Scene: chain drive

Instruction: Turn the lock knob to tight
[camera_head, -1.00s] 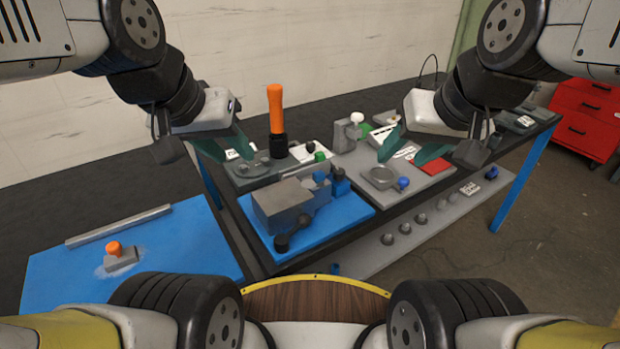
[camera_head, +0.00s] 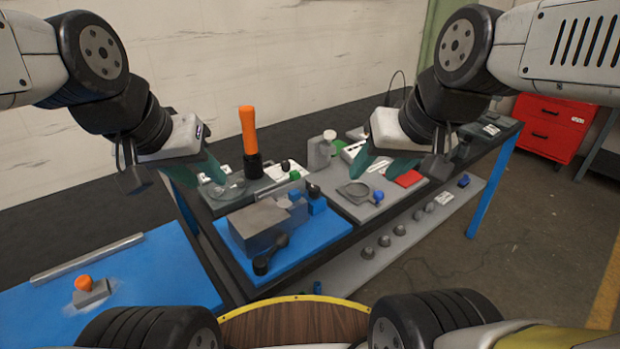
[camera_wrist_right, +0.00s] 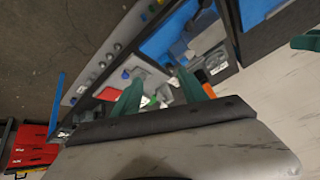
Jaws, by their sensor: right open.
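I cannot tell for sure which part is the lock knob. A small blue knob (camera_head: 378,196) stands beside a round grey ring (camera_head: 358,190) on a grey plate. A black knobbed lever (camera_head: 268,256) sits at the front of a grey block (camera_head: 256,228) on a blue plate. My right gripper (camera_head: 378,163) is open and empty above the back of the grey plate; its green fingers also show apart in the right wrist view (camera_wrist_right: 158,88). My left gripper (camera_head: 205,172) is open, with its fingers above the left rear plate, beside the orange handle (camera_head: 248,130).
Several grey knobs (camera_head: 384,241) line a low shelf in front of the bench. A white-topped post (camera_head: 322,150) and a red plate (camera_head: 408,179) are near my right gripper. A blue table (camera_head: 150,280) with an orange-knobbed block (camera_head: 90,290) is at left. A red cabinet (camera_head: 548,125) stands at right.

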